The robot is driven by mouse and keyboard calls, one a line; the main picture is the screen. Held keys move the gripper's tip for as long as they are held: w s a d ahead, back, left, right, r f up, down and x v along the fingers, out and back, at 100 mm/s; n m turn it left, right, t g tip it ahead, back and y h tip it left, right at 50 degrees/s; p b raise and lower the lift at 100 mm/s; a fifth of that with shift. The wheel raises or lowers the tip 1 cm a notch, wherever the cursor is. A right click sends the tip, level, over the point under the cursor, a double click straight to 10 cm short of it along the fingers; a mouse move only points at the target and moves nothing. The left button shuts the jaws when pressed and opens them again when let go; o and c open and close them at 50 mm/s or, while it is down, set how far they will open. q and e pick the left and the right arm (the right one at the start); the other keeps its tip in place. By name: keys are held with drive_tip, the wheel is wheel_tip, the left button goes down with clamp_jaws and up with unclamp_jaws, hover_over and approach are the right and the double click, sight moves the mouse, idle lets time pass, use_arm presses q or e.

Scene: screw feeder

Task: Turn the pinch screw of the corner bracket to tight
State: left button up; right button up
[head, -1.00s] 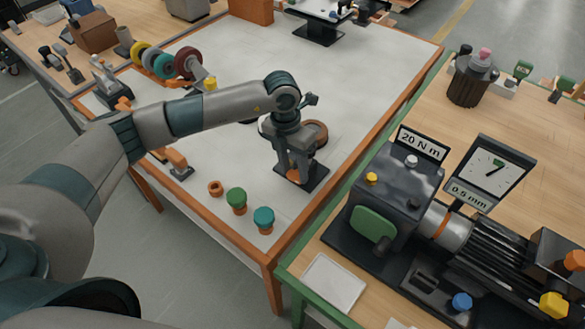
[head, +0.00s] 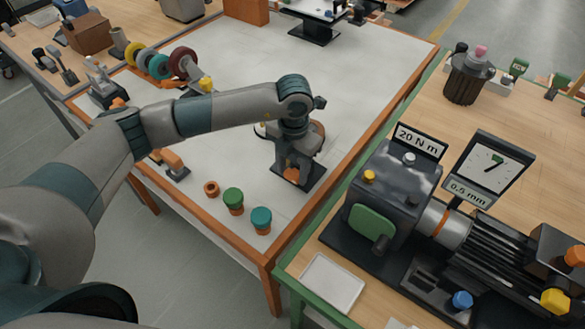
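My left gripper (head: 290,172) points down over a dark base plate (head: 314,177) near the right edge of the white-topped table. A small orange part (head: 291,176) shows at its fingertips, low over the plate. I take this to be the corner bracket and its pinch screw, but the gripper hides most of it. The fingers stand around or right beside the orange part; whether they are closed on it is too small to tell. The screw's tightness cannot be seen. My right gripper is not in view.
A round brown-rimmed part lies behind my gripper. A machine (head: 395,190) with a 20 N m sign stands on the right bench. The table's far middle is clear.

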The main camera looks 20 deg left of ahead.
sight(294, 174)
use_arm(q)
drive_tip(key=shift+r, duration=0.1)
drive_tip(key=shift+r+b, duration=0.35)
drive_tip(key=shift+r, duration=0.2)
wheel_tip(294, 174, up, 16)
drive_tip(key=b, duration=0.4)
drive_tip(key=shift+b, duration=0.4)
drive_tip(key=shift+d+r, duration=0.15)
